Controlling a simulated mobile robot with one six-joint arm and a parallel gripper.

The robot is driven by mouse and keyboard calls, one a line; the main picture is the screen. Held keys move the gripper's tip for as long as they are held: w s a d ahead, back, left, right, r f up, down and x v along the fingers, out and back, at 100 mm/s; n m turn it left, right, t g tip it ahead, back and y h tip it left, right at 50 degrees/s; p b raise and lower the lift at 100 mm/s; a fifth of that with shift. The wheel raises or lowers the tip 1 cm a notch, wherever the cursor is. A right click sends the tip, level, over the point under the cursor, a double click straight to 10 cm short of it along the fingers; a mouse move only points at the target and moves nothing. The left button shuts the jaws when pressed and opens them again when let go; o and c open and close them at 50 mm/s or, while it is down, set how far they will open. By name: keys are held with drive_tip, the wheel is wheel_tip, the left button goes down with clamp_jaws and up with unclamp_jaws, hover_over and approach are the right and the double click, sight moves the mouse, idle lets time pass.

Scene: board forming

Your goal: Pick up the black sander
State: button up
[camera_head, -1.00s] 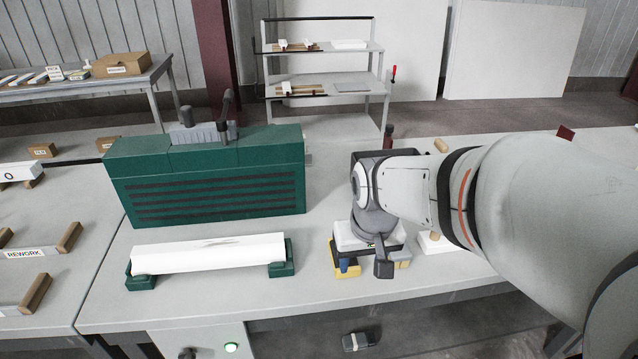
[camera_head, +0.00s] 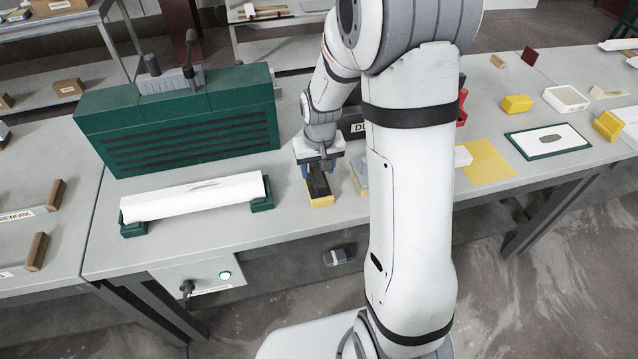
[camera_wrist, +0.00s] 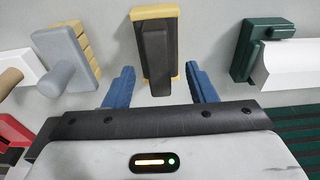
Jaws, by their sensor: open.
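The black sander (camera_head: 319,186), a dark block on a yellow base, lies on the grey workbench right of the white board. In the wrist view the black sander (camera_wrist: 157,52) is in the middle, lengthwise between the finger lines. My gripper (camera_wrist: 160,82) is open with blue fingers, one on each side of the sander's near end. A gap shows on both sides, so it does not hold it. In the head view my gripper (camera_head: 318,168) is just above and behind the sander, partly covering its far end.
A grey-handled block with a yellowish underside (camera_wrist: 72,62) lies close on one side. A white board (camera_head: 192,196) rests on green supports (camera_head: 133,227) on the other, before a green machine (camera_head: 180,120). My arm hides some bench right of the sander.

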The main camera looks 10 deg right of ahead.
sight(318, 173)
drive_tip(key=shift+w+d+f+p, duration=0.1)
drive_tip(key=shift+w+f+p, duration=0.1)
drive_tip(key=shift+f, duration=0.7)
drive_tip(key=shift+w+f+p, duration=0.15)
drive_tip(key=shift+w+f, duration=0.05)
drive_tip(key=shift+f, duration=0.65)
clamp_jaws()
